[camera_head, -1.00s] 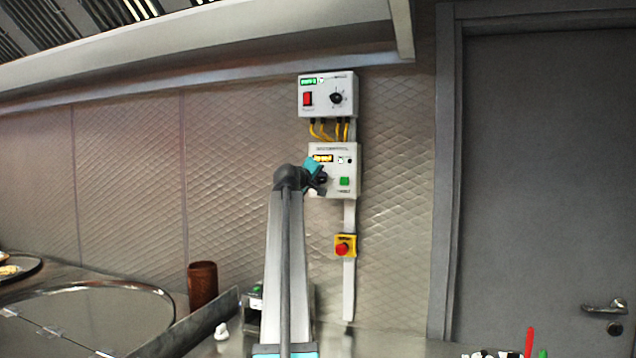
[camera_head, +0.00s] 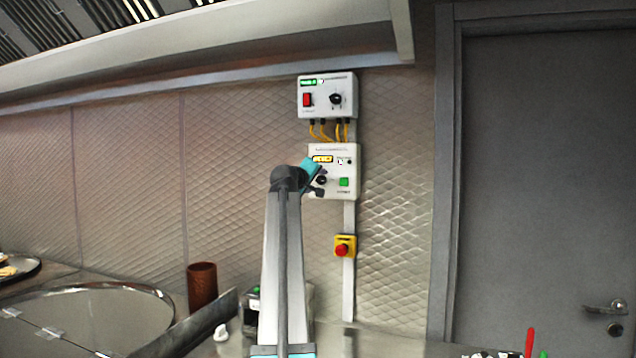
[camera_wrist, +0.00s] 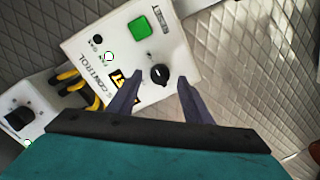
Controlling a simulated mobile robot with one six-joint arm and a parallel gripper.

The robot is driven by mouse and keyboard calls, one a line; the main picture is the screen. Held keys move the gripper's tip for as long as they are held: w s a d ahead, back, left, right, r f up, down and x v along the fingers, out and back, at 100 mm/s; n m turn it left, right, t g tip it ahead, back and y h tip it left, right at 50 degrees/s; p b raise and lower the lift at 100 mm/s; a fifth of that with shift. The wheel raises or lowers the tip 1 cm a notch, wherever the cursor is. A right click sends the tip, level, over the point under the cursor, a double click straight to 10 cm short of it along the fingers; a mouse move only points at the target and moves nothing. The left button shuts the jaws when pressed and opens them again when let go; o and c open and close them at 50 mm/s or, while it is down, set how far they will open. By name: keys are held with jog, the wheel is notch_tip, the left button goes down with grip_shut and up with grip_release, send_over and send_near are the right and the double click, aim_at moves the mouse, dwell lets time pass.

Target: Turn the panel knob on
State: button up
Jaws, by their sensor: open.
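The lower white control panel (camera_head: 350,188) hangs on the quilted metal wall, with a yellow display, a green button (camera_head: 344,182) and a black knob. In the wrist view the black panel knob (camera_wrist: 159,74) shows clearly on the panel face, with the green button (camera_wrist: 139,27) beyond it. My gripper (camera_head: 321,184) is in front of the panel's lower left in the head view. In the wrist view its two fingers (camera_wrist: 155,92) are apart, one on each side of the knob's lower part in the picture. I cannot tell whether they touch it.
An upper control box (camera_head: 327,108) with a red switch and another black knob hangs above, joined by yellow cables (camera_head: 328,131). A red emergency button on a yellow box (camera_head: 345,246) is below. A brown cup (camera_head: 202,286) stands on the counter. A grey door (camera_head: 545,180) is at right.

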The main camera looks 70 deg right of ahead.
jog(key=a+r+b, duration=0.1)
jog(key=a+b, duration=0.1)
jog(key=a, duration=1)
jog(key=shift+s, duration=0.45)
